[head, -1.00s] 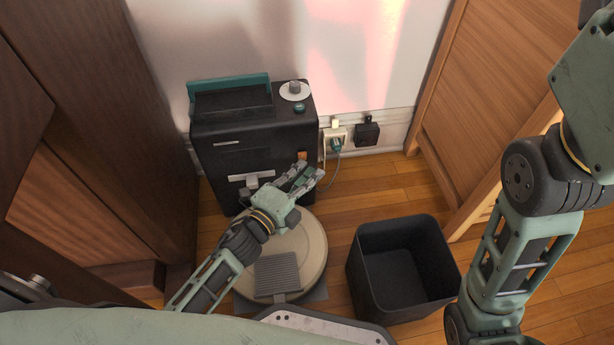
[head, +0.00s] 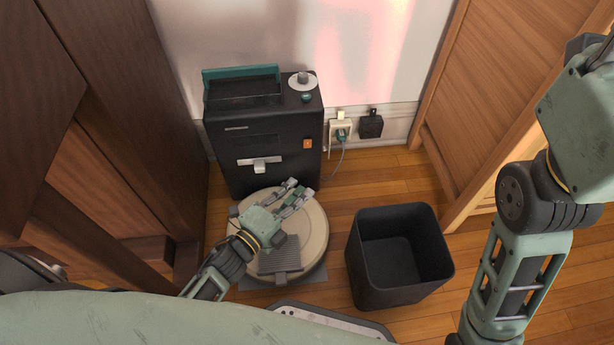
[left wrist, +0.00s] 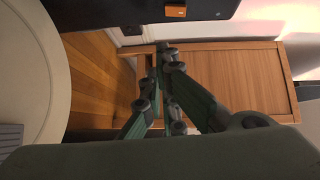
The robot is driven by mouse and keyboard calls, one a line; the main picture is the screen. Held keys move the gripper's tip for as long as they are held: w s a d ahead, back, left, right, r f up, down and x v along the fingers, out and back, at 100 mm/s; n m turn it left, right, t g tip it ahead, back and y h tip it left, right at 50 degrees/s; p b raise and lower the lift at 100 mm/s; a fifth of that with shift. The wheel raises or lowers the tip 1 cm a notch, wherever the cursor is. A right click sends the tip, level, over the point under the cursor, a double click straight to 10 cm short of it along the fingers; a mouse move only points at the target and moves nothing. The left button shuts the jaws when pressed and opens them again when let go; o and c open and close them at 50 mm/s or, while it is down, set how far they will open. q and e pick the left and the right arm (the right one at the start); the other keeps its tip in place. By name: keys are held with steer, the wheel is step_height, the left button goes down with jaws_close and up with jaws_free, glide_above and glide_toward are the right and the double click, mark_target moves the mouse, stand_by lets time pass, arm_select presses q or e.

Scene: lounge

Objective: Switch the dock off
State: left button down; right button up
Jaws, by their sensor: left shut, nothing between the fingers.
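The dock (head: 264,133) is a tall black box with a teal-edged bin on top, standing against the wall. An orange rocker switch (head: 307,144) is on the upper right of its front face. The switch also shows at the top of the left wrist view (left wrist: 176,11). I cannot tell which way the rocker is set. My left gripper (head: 299,189) is shut and empty, below and in front of the switch, apart from it, above the round beige robot vacuum (head: 313,236). My right arm shows at the right, but its gripper is out of view.
A silver lever (head: 260,164) sticks out of the dock's front, and a dial (head: 302,80) sits on top. A wall socket with a teal plug (head: 341,135) and a black adapter (head: 370,125) are to the right. An open black bin (head: 398,255) and wooden cabinets flank the space.

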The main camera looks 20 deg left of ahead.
arm_select(q)
steer(key=shift+f+p+v, duration=0.15)
steer(key=shift+p+v, duration=0.05)
steer(key=shift+v, duration=0.6)
steer(key=shift+f+p+v, duration=0.15)
steer(key=shift+v, duration=0.65)
